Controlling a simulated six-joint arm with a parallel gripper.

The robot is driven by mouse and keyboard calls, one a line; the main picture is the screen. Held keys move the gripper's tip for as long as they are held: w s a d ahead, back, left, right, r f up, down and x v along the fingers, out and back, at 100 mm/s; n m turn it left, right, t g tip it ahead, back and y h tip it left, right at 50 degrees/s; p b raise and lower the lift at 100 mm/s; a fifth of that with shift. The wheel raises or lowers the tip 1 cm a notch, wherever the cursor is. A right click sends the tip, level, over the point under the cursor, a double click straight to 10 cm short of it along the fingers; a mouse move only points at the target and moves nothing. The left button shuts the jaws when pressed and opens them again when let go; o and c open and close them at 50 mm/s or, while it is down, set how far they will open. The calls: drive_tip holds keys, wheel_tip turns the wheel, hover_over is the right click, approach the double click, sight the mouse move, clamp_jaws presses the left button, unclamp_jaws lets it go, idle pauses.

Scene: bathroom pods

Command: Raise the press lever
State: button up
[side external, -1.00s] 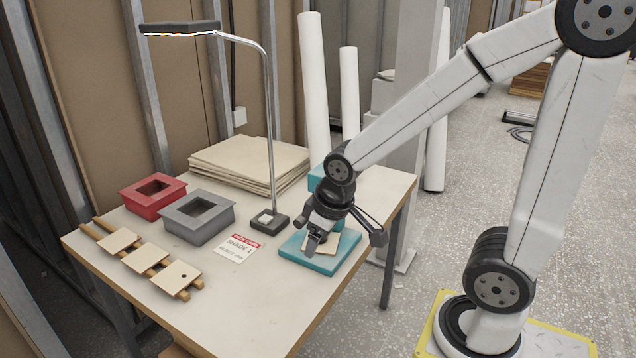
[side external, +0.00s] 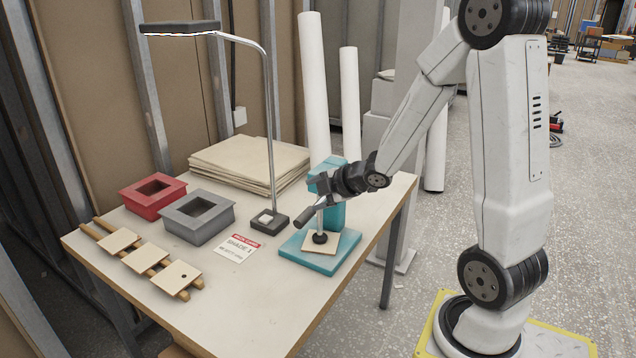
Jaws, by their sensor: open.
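The teal press (side external: 332,262) stands at the right end of the table. A pale square tile (side external: 315,245) lies on its base, under the black round foot (side external: 320,238) of the press ram. The foot appears to be on or just above the tile. The press lever's dark handle (side external: 305,216) slopes down to the left at the front of the press. My gripper (side external: 322,186) is at the press head, above the handle, and is open. Its fingers overlap the head and lever in this view, so I cannot tell if they touch the lever.
A lamp (side external: 269,130) stands left of the press. A red box (side external: 152,207), a grey box (side external: 199,235), several tiles on a wooden rack (side external: 186,296), stacked boards (side external: 215,180) and a printed card (side external: 236,256) are on the table. The front of the table is clear.

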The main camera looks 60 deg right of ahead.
sight(312, 216)
drive_tip(key=s+d+f+n+t+y, duration=0.1)
drive_tip(key=s+f+n+t+y, duration=0.2)
drive_tip(key=n+y, duration=0.3)
drive_tip(key=s+f+n, duration=0.1)
drive_tip(key=n, duration=0.2)
drive_tip(key=shift+s+f+n+y, duration=0.25)
drive_tip(key=shift+s+n+y, duration=0.05)
drive_tip(key=shift+s+y, duration=0.1)
drive_tip(key=shift+w, duration=0.15)
drive_tip(key=shift+x, duration=3.8)
drive_tip(key=shift+r, duration=0.1)
clamp_jaws()
